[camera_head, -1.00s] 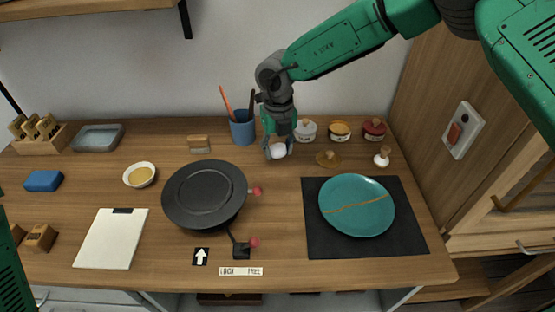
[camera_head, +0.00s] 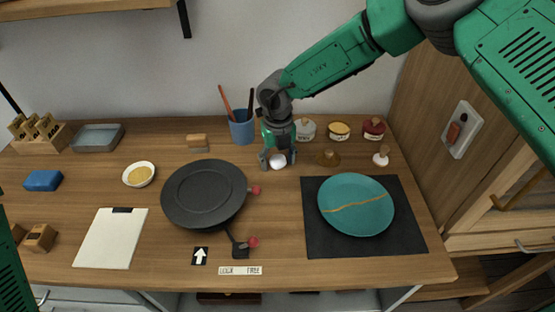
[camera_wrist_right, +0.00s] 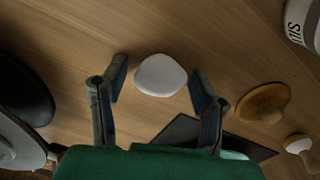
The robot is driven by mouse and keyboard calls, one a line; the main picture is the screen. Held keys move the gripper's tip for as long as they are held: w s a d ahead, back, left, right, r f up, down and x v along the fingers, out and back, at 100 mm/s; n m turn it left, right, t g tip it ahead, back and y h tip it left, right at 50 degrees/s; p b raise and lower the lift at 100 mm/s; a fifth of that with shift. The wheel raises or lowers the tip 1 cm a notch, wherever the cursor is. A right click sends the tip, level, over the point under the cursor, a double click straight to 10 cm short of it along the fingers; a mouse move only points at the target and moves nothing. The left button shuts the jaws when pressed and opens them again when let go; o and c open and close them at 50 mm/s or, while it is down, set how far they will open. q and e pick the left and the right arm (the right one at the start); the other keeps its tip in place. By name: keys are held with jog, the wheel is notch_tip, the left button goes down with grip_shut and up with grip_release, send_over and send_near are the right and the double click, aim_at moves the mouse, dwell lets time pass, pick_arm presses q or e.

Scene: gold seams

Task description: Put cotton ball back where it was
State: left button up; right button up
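The white cotton ball (camera_head: 277,162) rests on the wooden table in front of the blue cup, and it also shows in the right wrist view (camera_wrist_right: 160,75). My right gripper (camera_head: 277,160) points down over it with its fingers spread. In the right wrist view my right gripper's fingertips (camera_wrist_right: 159,76) stand on either side of the ball, with narrow gaps between them and it. My left gripper is out of view; only a green piece of my left arm shows at the left edge.
A blue cup (camera_head: 241,128) with tools stands behind the ball. A black round plate (camera_head: 203,193) is to its left, a teal plate (camera_head: 356,215) on a dark mat (camera_head: 318,240) to its right. A wooden-knobbed lid (camera_head: 327,158) and lidded jars (camera_head: 339,131) are close by on the right.

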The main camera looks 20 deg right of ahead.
aim_at(278, 158)
notch_tip(278, 158, up, 12)
dwell(0.6)
jog(key=shift+s, duration=0.1)
